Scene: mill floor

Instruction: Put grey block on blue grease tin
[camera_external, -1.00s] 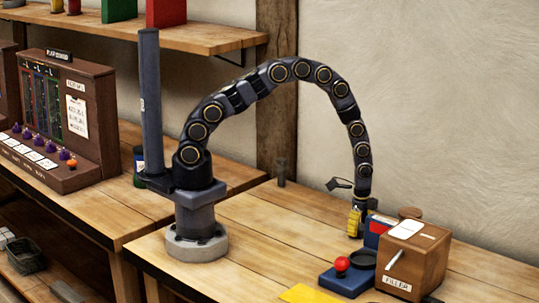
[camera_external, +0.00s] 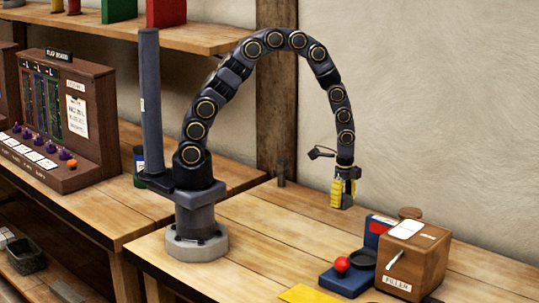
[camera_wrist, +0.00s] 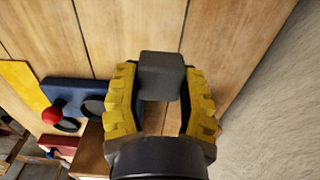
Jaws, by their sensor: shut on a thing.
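The grey block (camera_wrist: 160,72) sits between the two yellow ridged fingers of my gripper (camera_wrist: 160,92) in the wrist view. The fingers are shut on its sides. In the external view my gripper (camera_external: 343,192) points down and hangs above the table, behind and left of the wooden box. The block is too small there to make out well. I cannot surely tell which thing is the blue grease tin. A small dark tin or jar (camera_external: 139,165) with a pale label stands behind my base, partly hidden by a post.
A wooden box (camera_external: 412,262) stands at the table's right. Beside it is a blue base (camera_external: 343,281) with a red ball (camera_external: 342,264) and a dark round dish (camera_external: 362,259). A yellow sheet (camera_external: 308,294) lies at the front. The table's middle is clear.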

